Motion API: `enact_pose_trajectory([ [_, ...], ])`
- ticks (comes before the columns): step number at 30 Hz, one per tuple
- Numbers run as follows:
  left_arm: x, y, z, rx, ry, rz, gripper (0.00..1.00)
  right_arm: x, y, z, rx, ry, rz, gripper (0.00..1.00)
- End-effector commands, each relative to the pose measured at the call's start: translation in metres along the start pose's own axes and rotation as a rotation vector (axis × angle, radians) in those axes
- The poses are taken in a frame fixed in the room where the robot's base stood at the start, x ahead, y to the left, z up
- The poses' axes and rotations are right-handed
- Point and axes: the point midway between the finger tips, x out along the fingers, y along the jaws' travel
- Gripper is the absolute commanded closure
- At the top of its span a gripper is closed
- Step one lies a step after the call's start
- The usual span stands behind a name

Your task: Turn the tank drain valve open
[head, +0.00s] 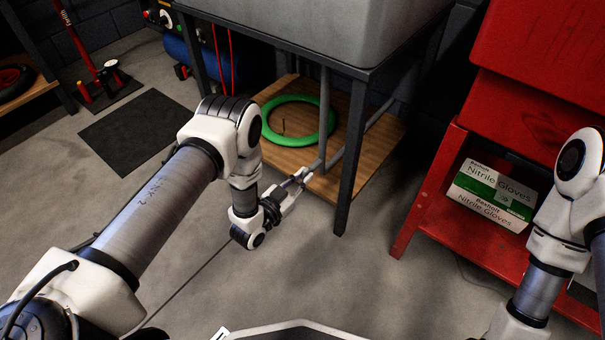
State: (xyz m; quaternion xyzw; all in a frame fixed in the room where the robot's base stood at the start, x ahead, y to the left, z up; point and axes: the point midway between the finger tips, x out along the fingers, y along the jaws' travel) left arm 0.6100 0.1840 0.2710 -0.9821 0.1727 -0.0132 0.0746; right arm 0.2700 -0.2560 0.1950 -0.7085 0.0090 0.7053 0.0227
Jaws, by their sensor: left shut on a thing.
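The grey tank (310,28) stands on a dark metal frame at the top centre. Its drain pipe (324,120) runs down below it, above a wooden lower shelf. My left gripper (302,176) reaches low to the front of the pipe's lower end. Its fingers are shut on what appears to be the drain valve's handle. The handle is small and mostly hidden by the fingers, so I cannot tell how far it is turned. My right arm shows at the right edge, but its gripper is out of view.
A green hose ring (298,137) lies on the wooden shelf (375,150). The dark frame leg (352,150) stands close right of my left gripper. A red cabinet (430,190) holding a nitrile gloves box (492,195) is at right.

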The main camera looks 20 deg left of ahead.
Motion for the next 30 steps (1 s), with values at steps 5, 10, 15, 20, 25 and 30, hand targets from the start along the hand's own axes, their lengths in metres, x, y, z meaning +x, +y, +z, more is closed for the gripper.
enact_pose_trajectory([
  [5,0.002,-0.002,-0.004,-0.110,0.006,-0.004,1.00,-0.011,0.000,0.001,-0.002,-0.001,0.000,1.00],
  [10,0.001,-0.002,-0.003,-0.190,0.006,-0.004,1.00,-0.015,0.000,0.001,-0.003,-0.002,0.000,1.00],
  [15,0.001,-0.002,-0.002,-0.232,0.006,-0.003,1.00,-0.017,-0.001,0.001,-0.004,-0.003,0.000,1.00],
  [20,0.000,-0.001,-0.001,-0.244,0.005,-0.003,1.00,-0.017,-0.001,0.001,-0.004,-0.003,0.000,1.00],
  [25,0.000,-0.001,-0.001,-0.244,0.003,-0.002,1.00,-0.017,-0.001,0.001,-0.004,-0.003,0.000,1.00],
  [30,-0.001,-0.001,0.000,-0.244,0.002,-0.001,0.62,-0.017,-0.001,0.001,-0.004,-0.003,0.000,1.00],
])
